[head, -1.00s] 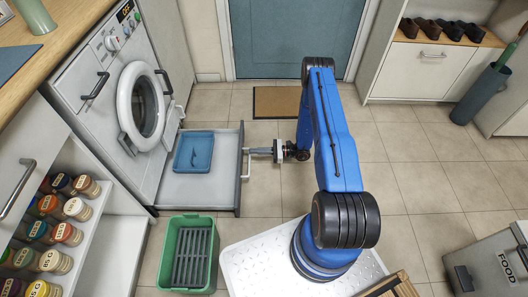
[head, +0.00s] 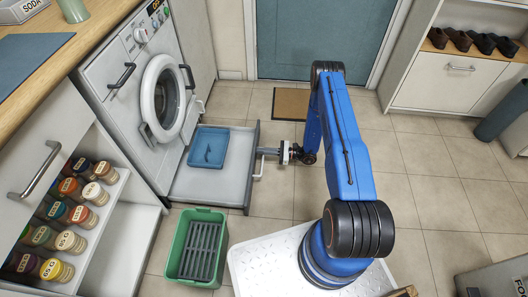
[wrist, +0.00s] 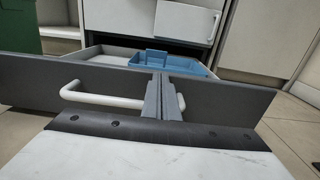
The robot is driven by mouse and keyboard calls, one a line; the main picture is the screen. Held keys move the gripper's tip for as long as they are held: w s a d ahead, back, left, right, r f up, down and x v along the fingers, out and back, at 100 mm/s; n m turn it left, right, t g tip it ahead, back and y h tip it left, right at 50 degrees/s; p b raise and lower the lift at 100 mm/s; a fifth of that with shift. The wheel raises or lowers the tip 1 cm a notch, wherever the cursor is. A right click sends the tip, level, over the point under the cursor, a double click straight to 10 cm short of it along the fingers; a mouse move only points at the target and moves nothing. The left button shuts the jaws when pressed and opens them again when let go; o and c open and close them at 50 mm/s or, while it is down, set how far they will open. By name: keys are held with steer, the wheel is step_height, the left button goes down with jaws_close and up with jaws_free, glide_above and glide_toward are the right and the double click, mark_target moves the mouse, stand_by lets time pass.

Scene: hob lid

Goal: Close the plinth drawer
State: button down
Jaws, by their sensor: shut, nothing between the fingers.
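The plinth drawer (head: 252,172) stands pulled out from under the washing machine (head: 140,120). A blue tray (head: 208,146) lies inside it; the tray also shows in the wrist view (wrist: 168,64). The drawer's grey front (wrist: 225,92) spans the wrist view, with a white bar handle (wrist: 95,99) on it. My gripper (head: 264,152) is at the outer side of the drawer front, by the handle. In the wrist view, my gripper (wrist: 162,96) is shut and empty, its fingers overlapping the handle's right part. Whether the fingertips touch the front is hidden.
A green crate (head: 196,248) stands on the floor just in front of the drawer's near side. Open shelves of spice jars (head: 70,215) are at the left. A doormat (head: 291,104) lies beyond my gripper. The tiled floor to the right is open.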

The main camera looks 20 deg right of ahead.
steer(key=x, duration=3.8)
steer(key=shift+d+r, duration=0.1)
steer(key=shift+w+a+r, duration=0.1)
steer(key=shift+w+a, duration=0.1)
steer(key=shift+a, duration=0.05)
steer(key=shift+w+a, duration=0.1)
